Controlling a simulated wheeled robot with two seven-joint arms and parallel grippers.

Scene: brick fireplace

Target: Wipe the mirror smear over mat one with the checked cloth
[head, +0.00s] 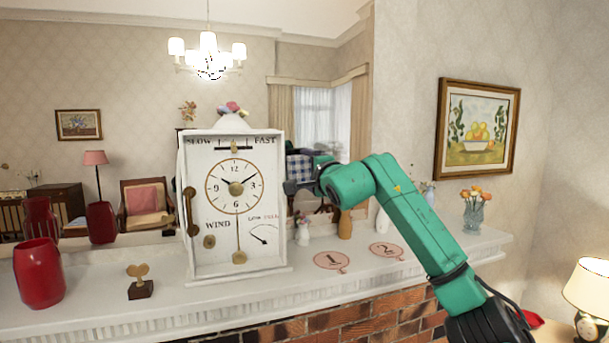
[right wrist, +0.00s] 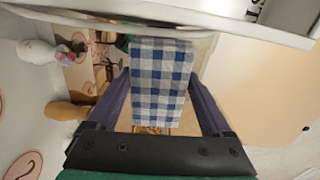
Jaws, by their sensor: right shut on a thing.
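My right gripper (head: 298,187) is raised in front of the mirror (head: 150,150), to the right of the clock. In the right wrist view, my right gripper (right wrist: 160,78) is shut on the blue-and-white checked cloth (right wrist: 160,95), which hangs between its fingers. Blue check also shows behind the gripper in the head view; I cannot tell cloth from reflection there. Mat one (head: 331,261) is a pink disc on the mantel, below and right of the gripper. I cannot make out the smear; the arm and gripper cover part of the glass. My left gripper is not in view.
The white clock (head: 237,205) stands close to the left of the gripper. Mat two (head: 387,250) lies right of mat one. A flower vase (head: 473,214) stands farther right.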

